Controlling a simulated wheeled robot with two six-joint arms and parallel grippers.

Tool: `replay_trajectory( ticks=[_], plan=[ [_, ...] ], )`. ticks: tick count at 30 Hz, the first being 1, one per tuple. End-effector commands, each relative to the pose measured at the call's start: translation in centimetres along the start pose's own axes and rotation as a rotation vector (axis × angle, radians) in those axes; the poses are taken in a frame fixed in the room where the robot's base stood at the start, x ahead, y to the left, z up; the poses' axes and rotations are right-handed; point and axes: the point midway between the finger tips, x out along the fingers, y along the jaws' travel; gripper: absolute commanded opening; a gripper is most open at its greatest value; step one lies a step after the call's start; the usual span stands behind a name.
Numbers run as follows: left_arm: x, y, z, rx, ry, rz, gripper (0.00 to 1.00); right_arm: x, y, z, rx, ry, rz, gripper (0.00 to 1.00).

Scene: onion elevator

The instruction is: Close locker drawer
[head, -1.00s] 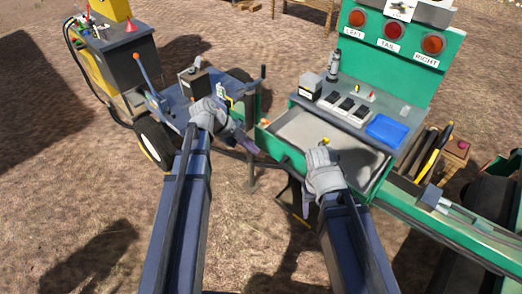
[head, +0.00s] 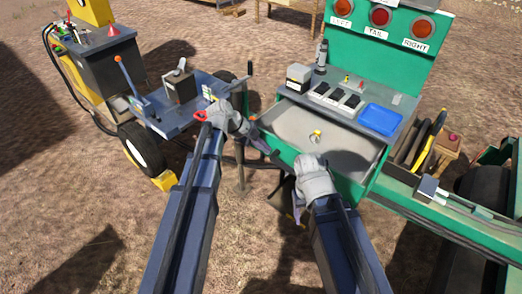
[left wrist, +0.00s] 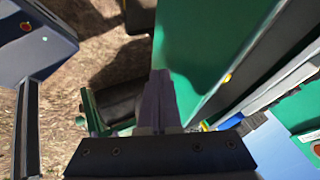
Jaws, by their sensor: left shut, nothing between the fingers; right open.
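The locker drawer (head: 283,116) stands open under the green bench, its grey tray exposed and its green front panel (head: 284,152) facing me. My left gripper (head: 268,150) is shut and empty, at the left end of that front panel; contact cannot be told. In the left wrist view its closed fingers (left wrist: 160,98) point along a green panel. A small yellow ring-like thing (head: 315,136) lies in the drawer.
The bench top holds a blue tray (head: 381,119), several black switches (head: 335,95) and a grey box (head: 299,77). A wheeled grey cart (head: 180,110) stands left. A green rail (head: 430,205) runs right. Bare ground lies at lower left.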

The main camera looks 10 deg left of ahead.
Motion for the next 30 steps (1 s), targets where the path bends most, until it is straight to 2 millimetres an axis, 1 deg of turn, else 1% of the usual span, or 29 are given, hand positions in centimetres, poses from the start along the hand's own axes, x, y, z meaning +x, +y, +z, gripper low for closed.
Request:
replay_trajectory(
  ticks=[9,11,14,17,20,24,30],
  plan=[
    [0.1,-0.1,0.0,0.000,0.000,0.000,0.00,0.0,0.0,0.0,0.000,0.000,0.000,0.61],
    [0.2,-0.3,0.0,0.000,0.000,0.000,0.00,0.0,0.0,0.0,0.000,0.000,0.000,0.61],
    [0.6,-1.2,0.1,0.001,0.001,0.000,0.00,0.0,0.0,0.0,0.000,0.000,0.000,0.61],
    [1.4,-2.7,0.1,0.002,0.001,0.001,0.00,0.0,0.0,0.0,0.000,0.000,0.000,0.61],
    [2.5,-4.7,0.1,0.003,0.002,0.002,0.00,0.0,0.0,0.0,0.000,0.000,0.000,0.61],
    [4.2,-8.0,0.1,0.003,0.001,0.001,0.00,0.0,0.0,0.0,0.000,0.000,0.000,0.61],
    [6.5,-12.2,0.1,0.002,0.001,0.001,0.00,0.0,0.0,0.0,0.000,0.000,0.000,0.61]
  ],
)
